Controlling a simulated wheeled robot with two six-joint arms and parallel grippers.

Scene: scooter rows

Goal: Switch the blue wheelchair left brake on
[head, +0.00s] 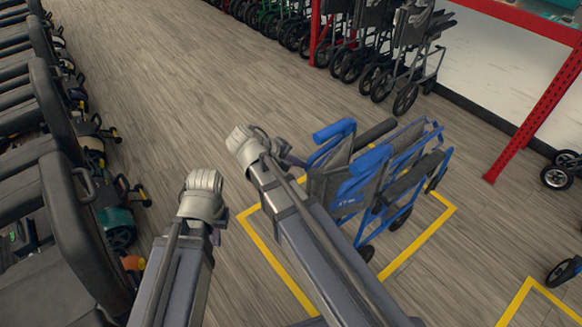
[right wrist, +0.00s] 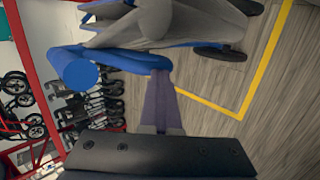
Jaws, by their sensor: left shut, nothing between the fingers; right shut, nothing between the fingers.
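The blue wheelchair (head: 372,160) stands on the floor inside a yellow outline, with blue frame tubes and dark grey fabric. In the right wrist view, a grey fabric part and blue parts of the wheelchair (right wrist: 118,60) fill the top. My right gripper (head: 297,161) is at the wheelchair's left side in the head view. Its purple fingers (right wrist: 158,85) are shut and empty, with the tips at a blue part; I cannot tell whether they touch it. My left gripper (head: 217,236) is shut and empty, left of the wheelchair over open floor. I cannot make out the left brake lever.
More wheelchairs (head: 400,50) stand at the back beside a red rack post (head: 535,115). The yellow floor outline (head: 425,240) surrounds the blue wheelchair.

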